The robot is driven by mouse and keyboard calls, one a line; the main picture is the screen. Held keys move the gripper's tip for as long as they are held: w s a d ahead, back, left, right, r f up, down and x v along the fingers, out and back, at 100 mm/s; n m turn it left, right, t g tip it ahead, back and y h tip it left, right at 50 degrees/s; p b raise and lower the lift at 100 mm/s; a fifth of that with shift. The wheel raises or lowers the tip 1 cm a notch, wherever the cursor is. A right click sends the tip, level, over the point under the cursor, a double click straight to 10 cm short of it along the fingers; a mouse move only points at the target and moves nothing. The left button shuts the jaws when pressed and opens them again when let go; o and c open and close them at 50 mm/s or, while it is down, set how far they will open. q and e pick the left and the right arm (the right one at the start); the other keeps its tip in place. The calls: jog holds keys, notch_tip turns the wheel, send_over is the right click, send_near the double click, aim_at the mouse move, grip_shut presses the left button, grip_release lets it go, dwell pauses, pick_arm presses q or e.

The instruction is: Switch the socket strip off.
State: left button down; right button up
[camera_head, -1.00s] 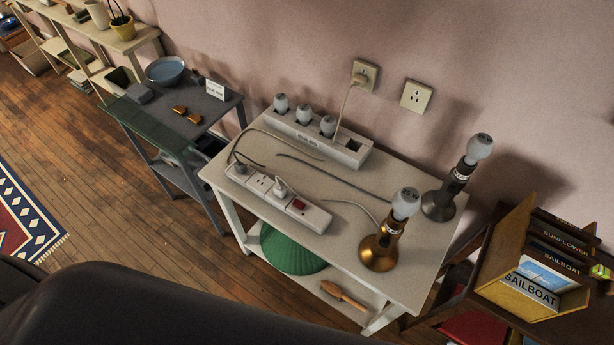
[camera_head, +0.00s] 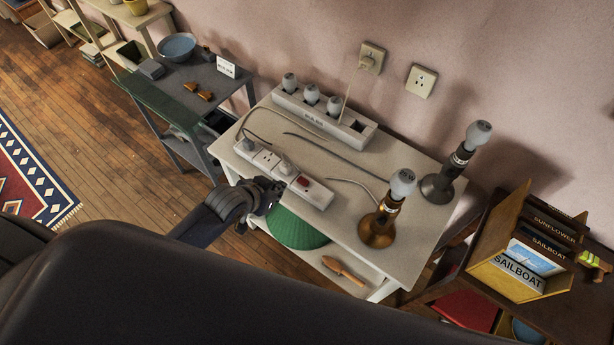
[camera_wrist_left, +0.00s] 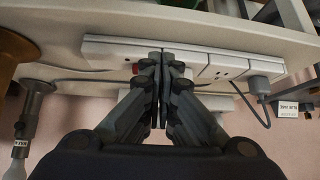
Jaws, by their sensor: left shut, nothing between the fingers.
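The white socket strip (camera_head: 317,194) lies on the pale table, with a red switch (camera_head: 303,181) near its right end and plugs in its left and middle sockets. My left gripper (camera_head: 274,187) is shut and empty at the strip's front edge, left of the switch. In the left wrist view the shut fingertips (camera_wrist_left: 162,55) are in front of the strip (camera_wrist_left: 222,65) and hide its middle. The red switch (camera_wrist_left: 136,68) shows partly beside the fingers. I cannot tell whether they touch the strip or which way the switch is tipped. My right gripper is not in view.
A bronze lamp (camera_head: 377,229) and a dark lamp (camera_head: 438,187) stand to the right. A long holder (camera_head: 313,120) with bulbs is behind the strip. Loose cords (camera_head: 340,152) lie between. Under the tabletop is a green dome (camera_head: 297,229). A grey stand (camera_head: 225,89) is left.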

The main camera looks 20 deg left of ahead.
pick_arm(q)
jog(key=d+r+h, duration=0.1)
jog(key=d+r, duration=0.2)
jog(key=r, duration=0.7)
jog(key=shift+d+m+t, duration=0.3)
jog(key=shift+m, duration=0.1)
jog(key=shift+f, duration=0.2)
jog(key=p, duration=0.2)
send_over(306, 185)
notch_tip(306, 185, down, 6)
jog(key=shift+s+f, duration=0.1)
jog(key=shift+f, duration=0.15)
notch_tip(306, 185, down, 3)
jog(key=shift+f, duration=0.7)
